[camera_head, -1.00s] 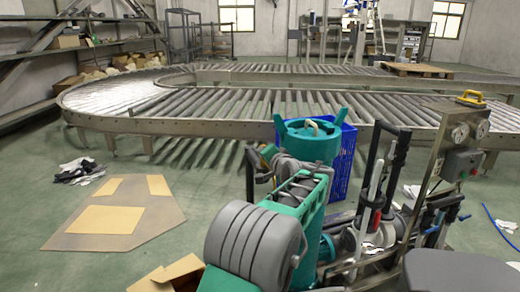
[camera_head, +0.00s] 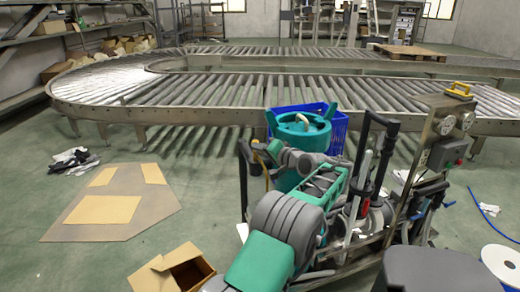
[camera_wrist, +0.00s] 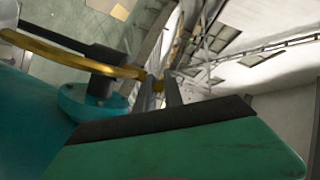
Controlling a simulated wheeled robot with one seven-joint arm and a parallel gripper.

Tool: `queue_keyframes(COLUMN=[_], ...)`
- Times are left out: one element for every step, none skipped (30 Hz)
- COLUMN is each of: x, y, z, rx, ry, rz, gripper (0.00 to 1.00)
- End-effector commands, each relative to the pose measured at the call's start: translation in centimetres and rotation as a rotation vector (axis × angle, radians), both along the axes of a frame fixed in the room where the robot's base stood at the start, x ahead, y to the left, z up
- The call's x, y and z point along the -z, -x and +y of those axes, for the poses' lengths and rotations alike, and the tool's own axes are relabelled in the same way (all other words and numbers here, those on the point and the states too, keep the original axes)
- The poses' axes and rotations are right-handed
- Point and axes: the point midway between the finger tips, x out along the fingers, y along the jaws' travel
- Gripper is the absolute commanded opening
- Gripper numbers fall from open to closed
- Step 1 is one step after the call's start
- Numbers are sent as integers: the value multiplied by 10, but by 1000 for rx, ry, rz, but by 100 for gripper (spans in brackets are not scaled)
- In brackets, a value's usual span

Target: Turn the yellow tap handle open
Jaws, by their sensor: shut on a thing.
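The yellow tap handle (camera_wrist: 60,50) is a curved ring at the upper left of the wrist view. It sits on a dark stem above a teal flange (camera_wrist: 85,103) on a teal body. My gripper (camera_wrist: 165,90) is shut on the ring's right edge; its dark fingers partly hide the contact. In the head view, part of the yellow handle (camera_head: 264,166) shows left of the teal tank (camera_head: 318,135). There my gripper (camera_head: 257,154) is small and partly hidden by my arm.
A blue crate (camera_head: 340,128) stands behind the tank. A steel panel (camera_head: 420,140) with gauges and pipes stands at right. A roller conveyor (camera_head: 200,100) crosses behind. An open carton (camera_head: 180,272) and flat cardboard (camera_head: 110,210) lie on the floor at left.

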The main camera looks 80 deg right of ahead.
Motion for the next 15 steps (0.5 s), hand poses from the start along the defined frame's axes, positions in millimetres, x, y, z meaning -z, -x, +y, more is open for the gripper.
queue_keyframes(x=[1, 1, 1, 1, 1, 1, 0, 0, 0, 0, 0, 0, 0, 0, 0], y=[-1, -1, -1, -1, -1, -1, 0, 0, 0, 1, 1, 1, 1, 1, 1], z=[0, 0, 0, 0, 0, 0, 0, 0, 0, 0, 0, 0, 0, 0, 0], rx=[-1, -1, -1, -1, -1, 0, 0, 1, 1, 1, 2, 2, 2, 2, 2], ry=[0, 0, 0, 0, 0, 0, 0, 0, 0, 0, 0, 0, 0, 0, 0], rz=[0, 0, 0, 0, 0, 0, 0, 0, 0, 0, 0, 0, 0, 0, 0], gripper=[0, 13, 16, 19, 21, 25, 27, 30, 33, 34, 34, 34, 34, 34, 34])
